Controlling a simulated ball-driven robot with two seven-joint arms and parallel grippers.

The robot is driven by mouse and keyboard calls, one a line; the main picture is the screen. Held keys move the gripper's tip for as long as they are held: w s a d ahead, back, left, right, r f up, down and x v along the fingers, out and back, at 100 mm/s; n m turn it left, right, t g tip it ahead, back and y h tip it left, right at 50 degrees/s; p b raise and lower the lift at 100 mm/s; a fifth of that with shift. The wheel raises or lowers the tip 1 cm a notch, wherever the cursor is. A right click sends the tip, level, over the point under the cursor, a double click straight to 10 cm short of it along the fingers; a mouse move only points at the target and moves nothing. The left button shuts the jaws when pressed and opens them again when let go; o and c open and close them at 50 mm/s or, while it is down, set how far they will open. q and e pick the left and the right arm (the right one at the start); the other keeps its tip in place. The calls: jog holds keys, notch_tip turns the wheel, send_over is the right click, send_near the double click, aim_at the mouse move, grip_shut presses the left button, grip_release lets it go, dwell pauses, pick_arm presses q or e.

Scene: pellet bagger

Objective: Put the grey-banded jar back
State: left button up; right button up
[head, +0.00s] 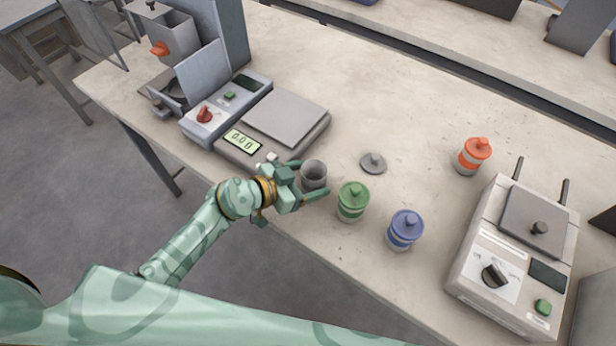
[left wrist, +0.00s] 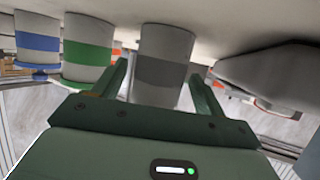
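The grey-banded jar (head: 314,177) stands near the front edge of the bench, to the right of the scale, with its mouth uncovered. A loose grey lid (head: 373,163) with a knob lies on the bench to its right. My left gripper (head: 315,176) is open around the jar, one finger on each side. In the left wrist view the jar (left wrist: 163,62) sits between the fingers (left wrist: 160,68), with a narrow gap at the left finger. I cannot tell whether the jar's base touches the bench. My right gripper is not in view.
A green-lidded jar (head: 353,201) stands close to the right of my gripper, then a blue-lidded jar (head: 405,230). An orange-lidded jar (head: 473,156) stands farther back. The scale (head: 285,118) is at left and the sealer (head: 510,265) at right. The bench behind the lid is clear.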

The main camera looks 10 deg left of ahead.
pick_arm(q)
jog(key=shift+s+a+r, duration=0.15)
jog(key=shift+r, duration=0.1)
jog(key=p+v, duration=0.3)
jog(key=v, duration=0.8)
jog(key=shift+s+a, duration=0.2)
jog(key=shift+s, duration=0.1)
jog(key=shift+d, duration=0.15)
